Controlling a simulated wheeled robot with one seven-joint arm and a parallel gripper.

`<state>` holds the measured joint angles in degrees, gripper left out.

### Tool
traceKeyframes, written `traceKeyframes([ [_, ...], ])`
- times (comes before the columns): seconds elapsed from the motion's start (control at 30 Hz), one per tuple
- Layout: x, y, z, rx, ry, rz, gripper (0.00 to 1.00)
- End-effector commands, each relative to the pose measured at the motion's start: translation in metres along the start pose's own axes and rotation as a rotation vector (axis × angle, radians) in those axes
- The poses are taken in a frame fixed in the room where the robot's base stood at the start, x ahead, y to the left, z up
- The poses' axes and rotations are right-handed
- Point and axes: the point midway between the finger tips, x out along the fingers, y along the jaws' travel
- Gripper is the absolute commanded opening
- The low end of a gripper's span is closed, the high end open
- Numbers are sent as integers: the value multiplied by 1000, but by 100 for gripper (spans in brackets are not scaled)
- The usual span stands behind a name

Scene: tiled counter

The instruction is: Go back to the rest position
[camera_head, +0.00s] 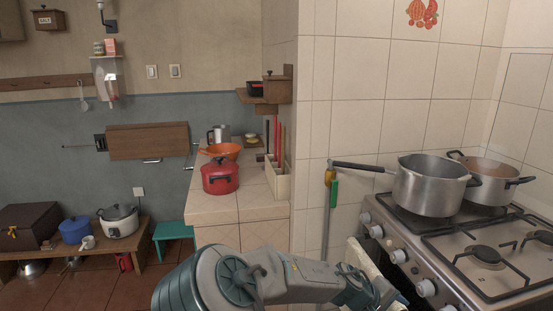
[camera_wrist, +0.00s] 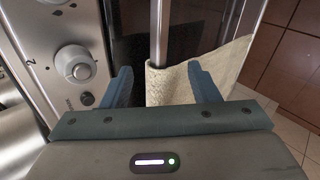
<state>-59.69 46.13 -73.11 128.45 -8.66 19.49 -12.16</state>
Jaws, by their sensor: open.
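My gripper (camera_wrist: 162,88) is open in the wrist view, its two blue-grey fingers spread apart. A beige cloth (camera_wrist: 187,82) hangs over the metal oven handle (camera_wrist: 160,30), with part of it in view between the fingers and beyond the right one. I cannot tell whether a finger touches the cloth. In the head view my arm (camera_head: 270,275) reaches from the bottom middle toward the stove front, and the cloth (camera_head: 364,262) shows just above its end. The fingers are hidden there.
The stove (camera_head: 430,260) stands at right with a steel pot (camera_head: 430,188) and another pot (camera_head: 490,178) on it. A stove knob (camera_wrist: 75,65) is left of my gripper. The tiled counter (camera_head: 215,208) holds a red pot (camera_head: 220,177). A teal stool (camera_head: 174,232) stands at left.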

Motion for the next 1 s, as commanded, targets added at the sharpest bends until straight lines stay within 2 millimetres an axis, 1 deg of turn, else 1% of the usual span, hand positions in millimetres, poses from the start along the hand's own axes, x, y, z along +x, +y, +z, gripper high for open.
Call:
traceKeyframes([
  [0.03, 1, -6, 10, 31, -18, -74, 55],
  [0.1, 1, -18, 19, 63, -39, -159, 55],
  [0.17, -1, -28, 25, 88, -52, -226, 55],
  [0.27, -10, -40, 35, 128, -68, -335, 55],
  [0.37, -26, -49, 43, 172, -78, -443, 55],
  [0.5, -56, -54, 53, 228, -71, -583, 55],
  [0.67, -99, -48, 63, 285, -44, -711, 55],
  [0.87, -155, -28, 81, 342, 16, -814, 55],
  [1.0, -194, -10, 98, 378, 66, -847, 55],
])
